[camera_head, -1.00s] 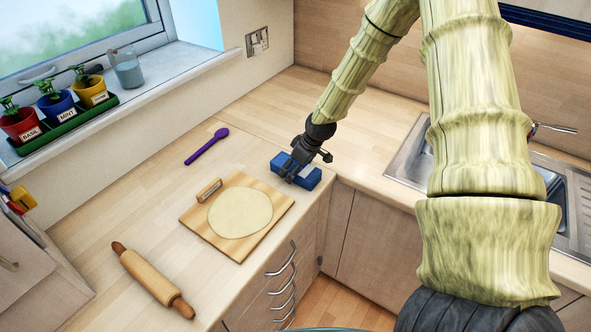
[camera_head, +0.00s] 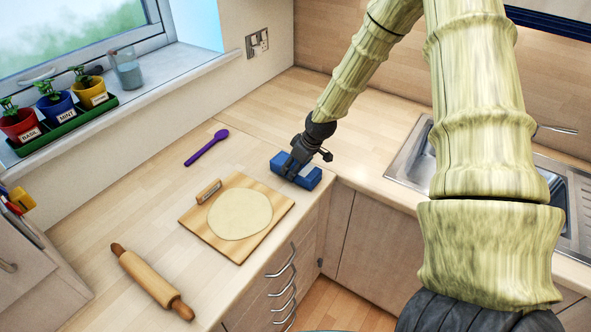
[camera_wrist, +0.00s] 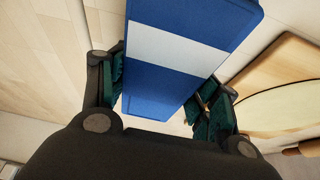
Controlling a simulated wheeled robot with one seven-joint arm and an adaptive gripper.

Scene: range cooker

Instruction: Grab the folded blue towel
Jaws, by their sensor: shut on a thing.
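The folded blue towel (camera_head: 309,178) lies on the wooden counter near its inner corner edge. In the wrist view the towel (camera_wrist: 160,92) shows a broad pale band (camera_wrist: 176,50) across its blue top. My gripper (camera_head: 292,172) is over the towel, pointing down. In the wrist view the gripper's fingers (camera_wrist: 165,105) sit one on each side of the towel and are shut on it. The head view hides part of the towel behind the gripper. I cannot tell whether the towel is clear of the counter.
A wooden board (camera_head: 263,246) with flat dough (camera_head: 240,213) and a small wooden-handled tool (camera_head: 209,191) lies close by. A purple spoon (camera_head: 206,147) is behind. A rolling pin (camera_head: 152,282) lies front left. The sink (camera_head: 415,165) is to the right. Potted herbs (camera_head: 57,108) stand on the sill.

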